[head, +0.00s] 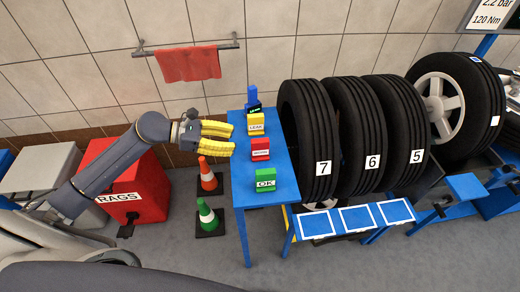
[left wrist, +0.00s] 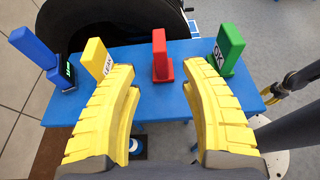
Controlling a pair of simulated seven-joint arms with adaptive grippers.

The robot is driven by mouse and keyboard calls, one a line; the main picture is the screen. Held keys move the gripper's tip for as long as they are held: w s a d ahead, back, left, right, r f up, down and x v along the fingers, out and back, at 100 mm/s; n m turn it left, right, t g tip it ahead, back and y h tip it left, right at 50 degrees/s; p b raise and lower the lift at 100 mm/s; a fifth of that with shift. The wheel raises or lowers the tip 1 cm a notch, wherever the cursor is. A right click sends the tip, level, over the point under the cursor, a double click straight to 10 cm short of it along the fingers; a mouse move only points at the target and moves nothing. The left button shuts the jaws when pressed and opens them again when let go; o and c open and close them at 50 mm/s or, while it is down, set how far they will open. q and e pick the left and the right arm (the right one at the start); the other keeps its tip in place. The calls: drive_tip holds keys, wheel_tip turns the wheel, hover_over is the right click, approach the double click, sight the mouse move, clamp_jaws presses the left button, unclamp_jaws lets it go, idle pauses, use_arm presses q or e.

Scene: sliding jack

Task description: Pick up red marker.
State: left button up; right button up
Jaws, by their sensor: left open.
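The red marker (head: 260,147) is an upright block with a pale label, standing on the blue table (head: 243,190) between the yellow LEAK marker (head: 256,127) and the green OK marker (head: 265,183). The red marker also shows in the left wrist view (left wrist: 160,55), ahead of the fingers and a little left of the gap's middle at its top. My left gripper (head: 233,138) has yellow fingers, is open and empty, and points at the table from its left side. In the left wrist view its fingertips (left wrist: 158,84) are apart, short of the red marker.
A blue device with a dark display (head: 252,98) stands at the table's back. Upright tyres (head: 308,145) are close along the table's right side. Two cones (head: 208,176) stand on the floor left of the table. A red RAGS bin (head: 137,185) is under my left arm.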

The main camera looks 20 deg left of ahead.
sight(260, 145)
use_arm(q)
drive_tip(key=shift+x, duration=5.25)
drive_tip(key=shift+c, duration=0.2)
clamp_jaws()
